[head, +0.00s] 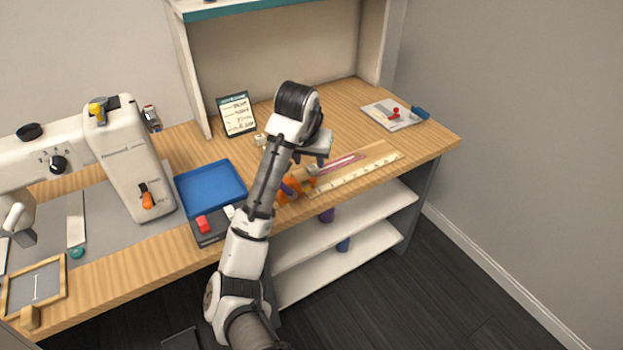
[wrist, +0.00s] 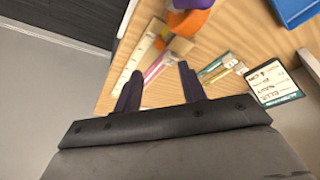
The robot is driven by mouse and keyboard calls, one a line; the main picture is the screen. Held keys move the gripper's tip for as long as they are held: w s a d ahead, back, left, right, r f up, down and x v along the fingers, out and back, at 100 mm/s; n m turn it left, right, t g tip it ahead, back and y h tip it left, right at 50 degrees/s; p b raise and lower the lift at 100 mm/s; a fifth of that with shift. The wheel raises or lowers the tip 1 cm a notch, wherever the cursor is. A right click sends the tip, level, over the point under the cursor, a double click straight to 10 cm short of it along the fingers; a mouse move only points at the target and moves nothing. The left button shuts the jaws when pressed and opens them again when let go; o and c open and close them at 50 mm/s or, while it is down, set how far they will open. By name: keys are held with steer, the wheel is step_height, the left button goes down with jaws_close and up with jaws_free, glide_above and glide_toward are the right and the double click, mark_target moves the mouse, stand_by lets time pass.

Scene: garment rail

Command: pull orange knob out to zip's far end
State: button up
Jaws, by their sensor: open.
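My gripper (head: 311,160) is above the wooden bench, over the near end of a pale board with a pink zip-like strip (head: 345,162). In the wrist view the gripper (wrist: 159,72) is open, with nothing between its fingers. The pink strip (wrist: 158,66) shows between and beyond the fingertips. An orange piece (head: 288,192) with purple by it lies left of the strip, partly behind my arm. Orange (wrist: 192,24) also shows at the top of the wrist view, beyond the fingertips. I cannot tell clearly which orange part is the knob.
A ruler (head: 362,174) lies along the strip. A blue tray (head: 210,187), a card stand (head: 237,114) and a sewing machine (head: 130,165) are to the left. A pad with a red item (head: 394,114) is at the back right. Shelves (head: 345,250) sit below the bench.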

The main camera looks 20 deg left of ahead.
mark_target(313, 179)
steer(key=b+x, duration=0.2)
steer(key=x, duration=0.8)
steer(key=shift+w+f, duration=0.15)
steer(key=shift+f, duration=0.05)
jaws_close()
